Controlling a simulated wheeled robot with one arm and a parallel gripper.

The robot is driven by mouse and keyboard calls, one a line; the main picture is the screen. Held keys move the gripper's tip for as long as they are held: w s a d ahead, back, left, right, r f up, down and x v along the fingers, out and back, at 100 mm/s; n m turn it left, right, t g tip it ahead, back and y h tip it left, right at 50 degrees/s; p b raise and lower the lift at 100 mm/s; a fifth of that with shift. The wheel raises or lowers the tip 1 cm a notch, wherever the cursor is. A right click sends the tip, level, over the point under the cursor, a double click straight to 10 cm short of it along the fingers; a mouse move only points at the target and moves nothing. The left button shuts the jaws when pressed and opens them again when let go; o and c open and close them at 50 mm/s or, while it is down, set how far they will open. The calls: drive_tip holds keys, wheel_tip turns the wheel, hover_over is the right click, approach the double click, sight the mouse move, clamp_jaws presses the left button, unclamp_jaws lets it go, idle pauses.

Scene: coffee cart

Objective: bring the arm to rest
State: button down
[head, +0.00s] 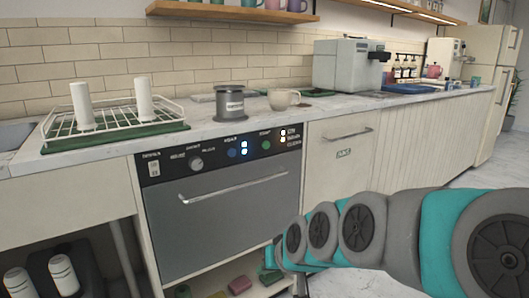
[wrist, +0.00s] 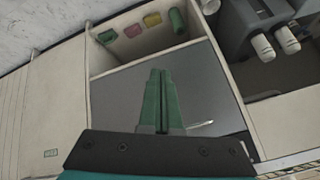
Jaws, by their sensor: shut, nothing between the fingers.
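My gripper (wrist: 160,75) shows in the wrist view with its two green fingers pressed together and nothing between them. It hangs in front of the grey dishwasher door (wrist: 112,92). In the head view my grey and teal arm reaches in from the lower right, its end low before the right side of the dishwasher (head: 215,218). The fingertips are hard to make out there.
The counter (head: 200,131) holds a rack (head: 62,131) with two white cylinders, a grey canister (head: 230,102), a glass cup (head: 280,99) and a coffee machine (head: 345,65). A low shelf holds coloured blocks (head: 240,284). Open floor (head: 345,285) lies right of the dishwasher.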

drive_tip(key=s+d+f+g+h, duration=0.1)
drive_tip(key=s+d+f+g, duration=0.1)
drive_tip(key=s+d, duration=0.3)
drive_tip(key=s+d+f+m+g+h, duration=0.1)
drive_tip(key=s+d, duration=0.4)
drive_tip(key=s, duration=0.8)
drive_tip(key=s+d+f+g+h, duration=0.2)
drive_tip(key=s+d+f+g, duration=0.2)
drive_tip(key=s, duration=0.5)
drive_tip(key=shift+s+d+m+g+h, duration=0.3)
drive_tip(key=shift+d+m+g, duration=0.1)
drive_tip(key=shift+g, duration=0.3)
